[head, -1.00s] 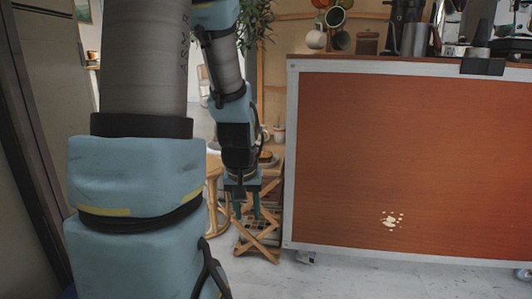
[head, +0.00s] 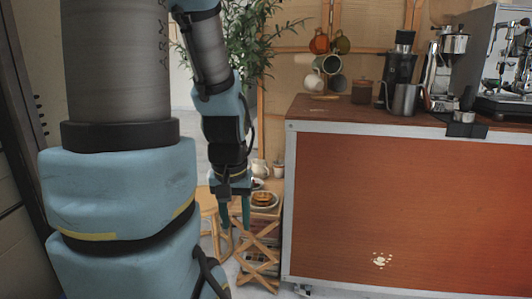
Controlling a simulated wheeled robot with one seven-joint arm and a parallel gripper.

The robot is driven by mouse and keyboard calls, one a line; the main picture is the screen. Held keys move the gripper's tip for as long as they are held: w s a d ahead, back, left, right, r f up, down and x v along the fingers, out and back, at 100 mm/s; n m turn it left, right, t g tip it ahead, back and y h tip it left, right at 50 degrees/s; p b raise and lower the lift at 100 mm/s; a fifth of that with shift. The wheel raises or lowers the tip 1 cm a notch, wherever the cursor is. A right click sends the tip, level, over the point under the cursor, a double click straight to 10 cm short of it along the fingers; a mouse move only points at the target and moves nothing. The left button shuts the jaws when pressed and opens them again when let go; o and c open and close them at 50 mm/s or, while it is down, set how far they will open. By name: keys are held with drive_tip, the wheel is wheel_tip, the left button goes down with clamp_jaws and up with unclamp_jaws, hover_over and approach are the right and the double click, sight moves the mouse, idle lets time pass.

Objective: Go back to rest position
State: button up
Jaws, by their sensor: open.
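My gripper (head: 235,217) hangs pointing down at the end of my bent arm, left of the coffee cart (head: 390,215). Its two teal fingers are apart and nothing shows between them. Behind it stands a small wooden side table with crossed legs (head: 258,240), with a plate of food (head: 264,199) on top. I cannot tell how far the fingers are from that table.
The cart top holds a steel pitcher (head: 404,100), a grinder (head: 399,68), a brown canister (head: 362,92) and an espresso machine (head: 503,65). Mugs (head: 329,62) hang behind it. A plant (head: 250,38) stands behind my arm. A wooden stool (head: 211,215) is left of the gripper.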

wheel_tip(320, 180, up, 18)
drive_tip(key=p, duration=1.6)
drive_tip(key=shift+r, duration=0.15)
